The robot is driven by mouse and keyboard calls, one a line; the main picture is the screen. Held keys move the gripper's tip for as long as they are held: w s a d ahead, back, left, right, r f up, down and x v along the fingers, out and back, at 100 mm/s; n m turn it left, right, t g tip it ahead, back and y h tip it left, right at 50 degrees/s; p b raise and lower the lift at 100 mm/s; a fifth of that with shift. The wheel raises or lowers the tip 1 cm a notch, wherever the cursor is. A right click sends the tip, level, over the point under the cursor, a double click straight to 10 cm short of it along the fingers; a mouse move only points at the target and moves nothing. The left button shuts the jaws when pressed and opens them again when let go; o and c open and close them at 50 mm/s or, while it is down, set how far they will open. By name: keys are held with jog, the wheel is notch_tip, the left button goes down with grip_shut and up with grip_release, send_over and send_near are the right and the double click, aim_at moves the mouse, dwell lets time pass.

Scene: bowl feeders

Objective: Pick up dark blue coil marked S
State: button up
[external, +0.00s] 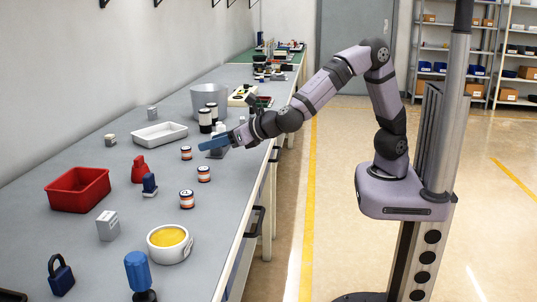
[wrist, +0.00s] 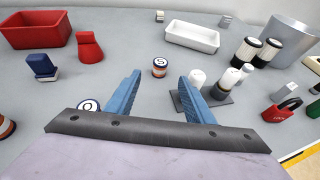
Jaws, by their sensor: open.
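A small coil (wrist: 160,68) with a dark blue ring on its white top stands upright on the bench. Its mark looks like an S but is small. In the external view, a coil (external: 186,153) with orange and white bands appears to be the same one. My gripper (wrist: 159,80) is open and empty, its blue fingers spread with the coil beyond the tips, between them in the picture. In the external view my gripper (external: 203,145) is over the bench, near the coil and apart from it.
A second coil (wrist: 88,104), its mark looking like an O, is partly hidden by my gripper. A third coil (external: 187,199) stands nearer the front. Bare bench surrounds the first coil.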

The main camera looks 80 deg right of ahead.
aim_at(190, 149)
jog(key=shift+x, duration=6)
jog(key=c, duration=1.1)
